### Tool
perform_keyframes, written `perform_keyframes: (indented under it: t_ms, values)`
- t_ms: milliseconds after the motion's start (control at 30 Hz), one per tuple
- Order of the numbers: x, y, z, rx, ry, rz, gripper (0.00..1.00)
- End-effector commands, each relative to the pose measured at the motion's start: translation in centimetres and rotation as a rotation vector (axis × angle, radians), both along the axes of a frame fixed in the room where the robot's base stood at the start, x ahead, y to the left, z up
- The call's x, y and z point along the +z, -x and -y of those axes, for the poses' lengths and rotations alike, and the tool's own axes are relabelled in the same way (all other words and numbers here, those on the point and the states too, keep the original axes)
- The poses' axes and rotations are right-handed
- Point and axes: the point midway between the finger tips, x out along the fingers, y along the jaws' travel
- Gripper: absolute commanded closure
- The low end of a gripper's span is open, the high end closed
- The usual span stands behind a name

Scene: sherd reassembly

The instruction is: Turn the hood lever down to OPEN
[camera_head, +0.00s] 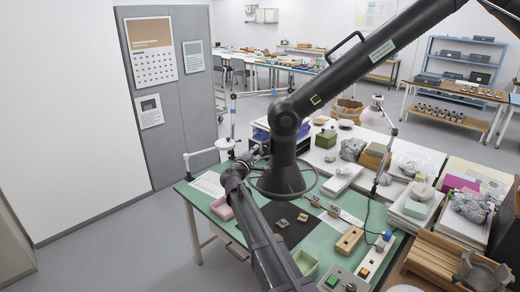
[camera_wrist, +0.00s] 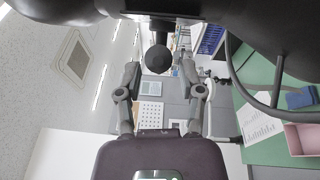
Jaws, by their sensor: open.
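In the wrist view a black ball knob on a short stem (camera_wrist: 158,60), which looks like the hood lever, sticks out from a dark body at the top edge. My gripper (camera_wrist: 159,76) is open, one finger on each side of the knob, with clear gaps and no visible contact. In the head view the black hood (camera_head: 281,183) hangs from a thick dark duct arm over the green table. My gripper (camera_head: 256,153) is beside it on the left, small and partly lost against dark parts. The lever cannot be made out there, and no OPEN mark is readable.
The green table (camera_head: 208,190) holds a pink tray (camera_head: 221,208), sherds on a dark mat (camera_head: 284,222) and a control box (camera_head: 343,282). A black curved tube (camera_wrist: 240,85) runs right of my gripper in the wrist view. A white bench with boxes stands behind.

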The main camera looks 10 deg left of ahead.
Motion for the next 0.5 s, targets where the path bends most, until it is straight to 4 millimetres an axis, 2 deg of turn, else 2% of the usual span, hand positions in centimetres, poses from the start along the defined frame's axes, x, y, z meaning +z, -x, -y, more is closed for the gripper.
perform_keyframes:
  t_ms: [33, 200, 500]
  values:
    - [0.1, -0.9, 0.2, -0.001, 0.000, 0.000, 0.50]
    - [0.2, -2.7, 1.0, -0.001, 0.000, 0.000, 0.50]
    - [0.2, -3.8, 1.5, 0.000, 0.000, 0.000, 0.50]
